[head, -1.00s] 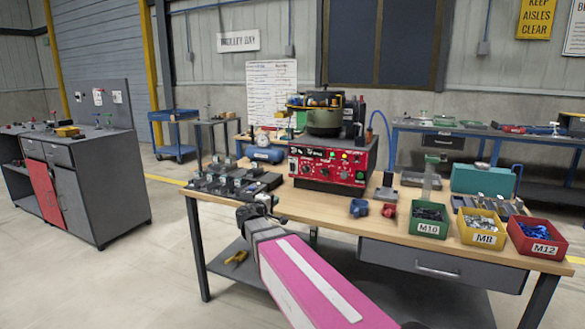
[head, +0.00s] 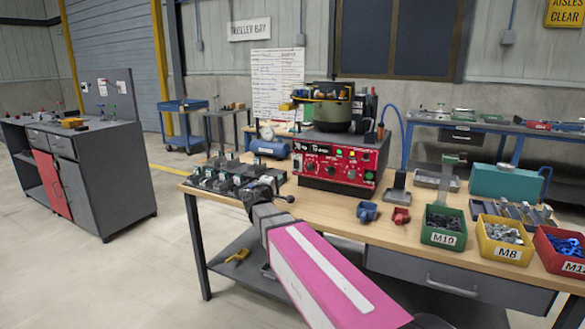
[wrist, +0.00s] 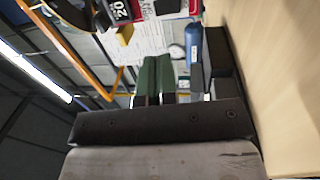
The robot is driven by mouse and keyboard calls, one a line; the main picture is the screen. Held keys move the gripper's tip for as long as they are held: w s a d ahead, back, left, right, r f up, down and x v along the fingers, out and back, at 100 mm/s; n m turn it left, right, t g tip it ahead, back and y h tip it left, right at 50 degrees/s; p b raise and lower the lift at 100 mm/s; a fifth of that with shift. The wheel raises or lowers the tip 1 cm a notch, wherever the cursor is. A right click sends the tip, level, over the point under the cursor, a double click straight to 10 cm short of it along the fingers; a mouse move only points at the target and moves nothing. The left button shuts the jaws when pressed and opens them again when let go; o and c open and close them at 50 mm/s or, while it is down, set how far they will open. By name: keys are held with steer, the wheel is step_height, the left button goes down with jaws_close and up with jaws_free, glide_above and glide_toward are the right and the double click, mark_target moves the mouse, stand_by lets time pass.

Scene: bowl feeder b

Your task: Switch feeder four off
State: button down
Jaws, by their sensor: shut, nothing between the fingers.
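The bowl feeder is a red control box (head: 338,161) with a dark round bowl (head: 333,113) on top, standing at the back middle of the wooden workbench in the head view. Its front panel carries several knobs, small buttons, white lettering and a lit green button (head: 368,176). The lettering is too small to read, so I cannot tell which control belongs to feeder four. My gripper (wrist: 157,66) shows two green fingers close together, shut and empty, in the wrist view. In the head view my arm's end is above the bench's left front part, apart from the red box.
Dark clamp-like parts (head: 232,175) crowd the bench left of the box. A blue part (head: 367,211) and a red part (head: 401,215) lie in front. Green (head: 443,228), yellow (head: 504,240) and red (head: 562,249) bins stand right.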

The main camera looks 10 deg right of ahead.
mark_target(296, 162)
steer(key=x, duration=1.4)
steer(key=shift+w+d+r, duration=0.1)
steer(key=shift+w+r, duration=0.05)
steer(key=shift+w, duration=0.05)
steer(key=shift+s, duration=0.1)
steer(key=r+v, duration=0.3)
steer(key=v, duration=1)
steer(key=shift+s+a, duration=0.35)
steer(key=shift+s, duration=0.1)
steer(key=shift+s+r, duration=0.1)
